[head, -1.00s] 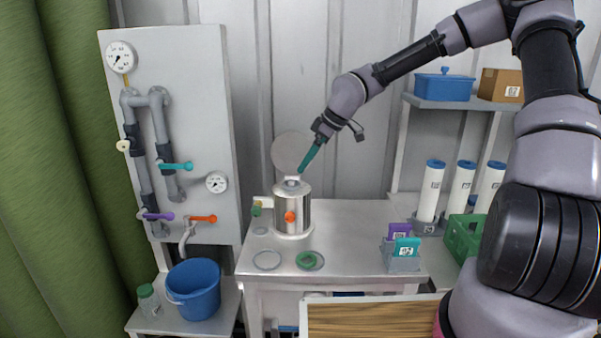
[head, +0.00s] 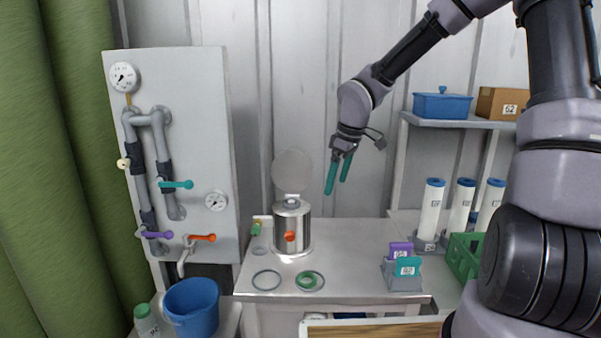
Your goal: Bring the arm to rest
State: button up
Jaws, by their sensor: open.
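My gripper (head: 338,190) has teal fingers that point down and stand apart with nothing between them. It hangs in the air to the right of and above the steel vessel (head: 292,228), apart from it. The vessel stands on the metal table with its round lid (head: 292,172) raised behind it. My arm comes down from the upper right, with its elbow out of the frame at the top.
A shelf with a blue box (head: 443,105) and a cardboard box (head: 502,103) is to the right. White cartridges (head: 432,205), a green crate (head: 464,255) and a tag holder (head: 403,283) stand below. Rings (head: 309,281) lie in front of the vessel. A valve panel (head: 187,100) and blue bucket (head: 192,306) are left.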

jog(key=s+d+r+m+t+h, duration=0.1)
jog(key=s+d+r+m+h, duration=0.2)
jog(key=s+d+r+m, duration=0.55)
jog(key=s+d+r+m+t+y, duration=0.1)
jog(key=s+d+r+m+t, duration=0.1)
jog(key=s+r, duration=0.4)
jog(key=s+d+r+m+t+y, duration=0.2)
jog(key=s+d+r+m, duration=0.2)
jog(key=s+r+m, duration=0.1)
jog(key=shift+v, duration=0.95)
jog(key=shift+a, duration=0.15)
